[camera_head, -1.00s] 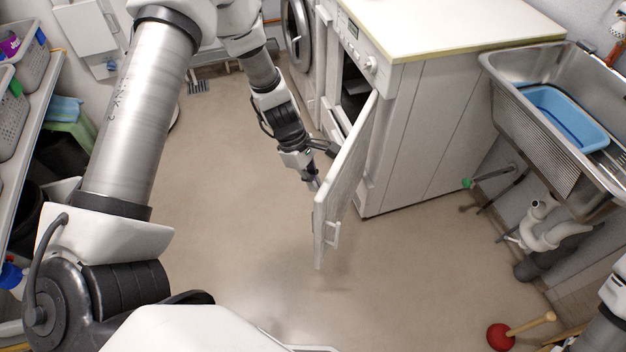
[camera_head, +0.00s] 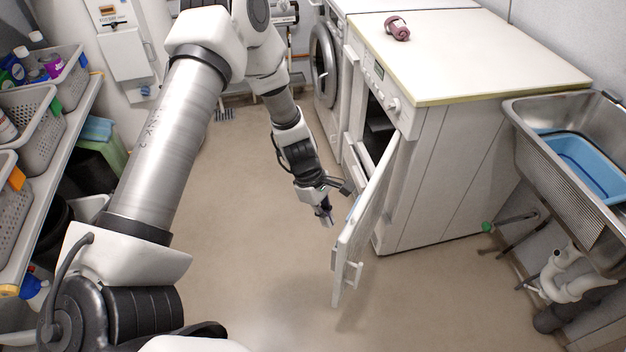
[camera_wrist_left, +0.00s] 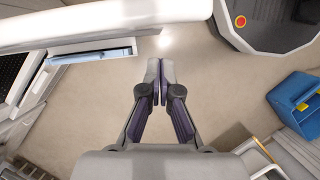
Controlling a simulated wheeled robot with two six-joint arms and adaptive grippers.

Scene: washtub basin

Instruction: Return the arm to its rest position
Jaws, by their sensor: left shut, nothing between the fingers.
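My left arm comes in from the left in the head view and reaches down toward the floor. My left gripper (camera_head: 327,216) is shut and empty, close to the left of an open white appliance door (camera_head: 362,232) and apart from it as far as I can tell. The left wrist view shows its two fingers (camera_wrist_left: 159,84) pressed together over bare floor. The white appliance (camera_head: 425,185) stands behind the door with a dark opening. My right gripper is not in view.
A worktop (camera_head: 470,60) holds a dark reddish object (camera_head: 398,28). A metal sink (camera_head: 540,150) with a blue basin (camera_head: 590,165) is at the right. Shelves with grey baskets (camera_head: 38,125) are at the left. The beige floor (camera_head: 240,250) between is clear.

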